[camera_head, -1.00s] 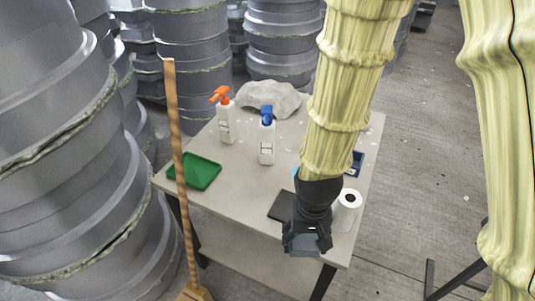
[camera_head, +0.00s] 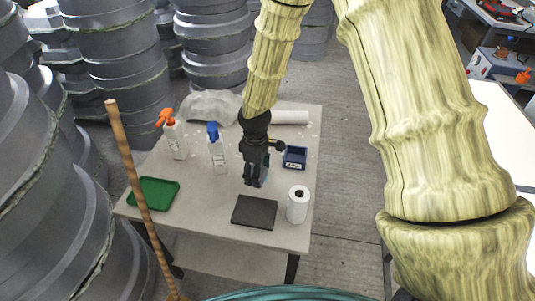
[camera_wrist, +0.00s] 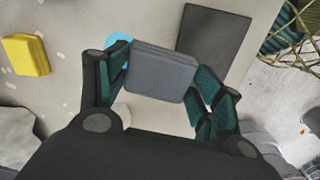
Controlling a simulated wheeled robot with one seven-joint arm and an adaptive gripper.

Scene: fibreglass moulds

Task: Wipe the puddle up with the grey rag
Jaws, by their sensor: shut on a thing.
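My gripper (camera_head: 256,180) is over the middle of the table (camera_head: 215,195) in the head view, pointing down. In the wrist view my gripper (camera_wrist: 158,75) is shut on the grey rag (camera_wrist: 158,68), a folded pad with layered edges. The light blue puddle (camera_wrist: 118,40) shows beside the rag's upper left corner, partly hidden by the left finger and perhaps by the rag. I cannot tell whether the rag touches the table. In the head view the puddle is not visible, and the rag is hardly to be told from the dark fingers.
A dark flat slab (camera_head: 255,212) and white roll (camera_head: 298,203) stand in front of the gripper. A blue bin (camera_head: 294,157) is at right, two spray bottles (camera_head: 217,150) (camera_head: 174,137) and a green tray (camera_head: 154,193) at left. A yellow sponge (camera_wrist: 27,55) shows in the wrist view.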

